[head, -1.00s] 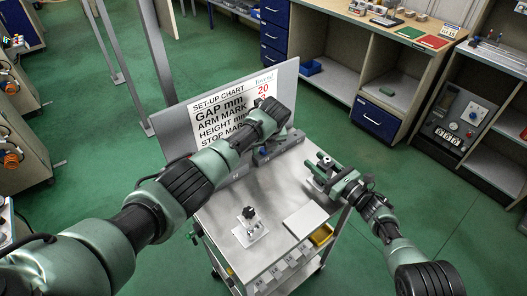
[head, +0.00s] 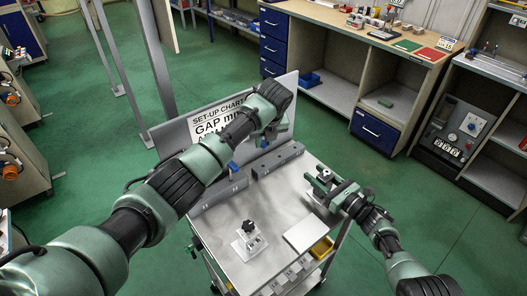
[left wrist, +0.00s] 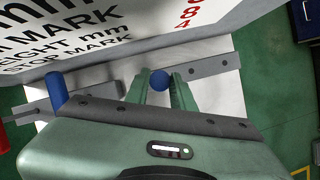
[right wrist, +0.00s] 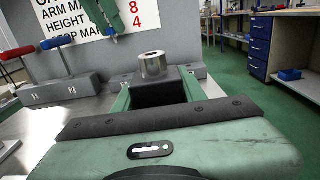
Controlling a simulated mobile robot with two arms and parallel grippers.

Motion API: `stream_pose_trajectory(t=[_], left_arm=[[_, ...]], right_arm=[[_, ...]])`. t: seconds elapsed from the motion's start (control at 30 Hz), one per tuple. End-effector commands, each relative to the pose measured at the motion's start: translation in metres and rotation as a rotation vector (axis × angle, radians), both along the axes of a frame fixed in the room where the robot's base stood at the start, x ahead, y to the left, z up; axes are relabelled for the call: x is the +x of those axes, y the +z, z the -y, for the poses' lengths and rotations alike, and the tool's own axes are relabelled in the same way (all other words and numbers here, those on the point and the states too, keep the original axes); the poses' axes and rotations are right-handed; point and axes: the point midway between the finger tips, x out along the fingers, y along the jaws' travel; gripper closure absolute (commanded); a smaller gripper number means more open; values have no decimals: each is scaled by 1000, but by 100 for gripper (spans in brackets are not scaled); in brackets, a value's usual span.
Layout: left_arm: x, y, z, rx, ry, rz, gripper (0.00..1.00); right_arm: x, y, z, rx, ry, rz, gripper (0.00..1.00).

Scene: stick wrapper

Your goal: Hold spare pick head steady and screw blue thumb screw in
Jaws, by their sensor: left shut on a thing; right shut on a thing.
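The blue thumb screw (left wrist: 160,80) sits between the fingertips of my left gripper (left wrist: 159,92), which is shut on it. In the head view the left gripper (head: 270,132) is above the grey rack at the back of the cart, with the blue screw (head: 264,143) below it. My right gripper (right wrist: 157,88) is shut on the spare pick head, a dark block with a round metal collar (right wrist: 153,66) on top. In the head view the right gripper (head: 324,183) is low over the cart's right side. The screw and the pick head are apart.
A grey numbered rack (right wrist: 62,90) holds a blue-handled piece (right wrist: 51,44) and a red-handled piece (right wrist: 22,51). The set-up chart (head: 212,118) stands behind it.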

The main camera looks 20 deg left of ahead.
Motion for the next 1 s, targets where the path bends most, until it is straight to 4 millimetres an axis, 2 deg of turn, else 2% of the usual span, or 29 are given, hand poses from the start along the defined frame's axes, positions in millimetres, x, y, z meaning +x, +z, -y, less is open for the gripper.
stream_pose_trajectory(t=[0.13, 0.27, 0.4, 0.5, 0.6, 0.77, 1.0], left_arm=[[2, 21, 26, -6, -117, 7, 100], [1, 38, 74, -12, -343, 12, 100], [-11, 54, 128, -9, -621, 13, 100], [-23, 61, 161, -5, -793, 11, 100], [-35, 64, 184, 0, -924, 7, 100], [-46, 66, 201, 2, -1028, 2, 100], [-47, 66, 203, 0, -1038, 1, 100]], right_arm=[[0, -1, 0, -2, 0, -1, 100], [0, -1, 0, -2, 0, -1, 100], [0, -1, 0, -2, 0, -1, 100], [0, -1, 0, -2, 0, -1, 100], [0, -1, 0, -2, 0, -1, 100], [0, -1, 0, -2, 0, -1, 100], [0, -1, 0, -2, 0, -1, 100]])
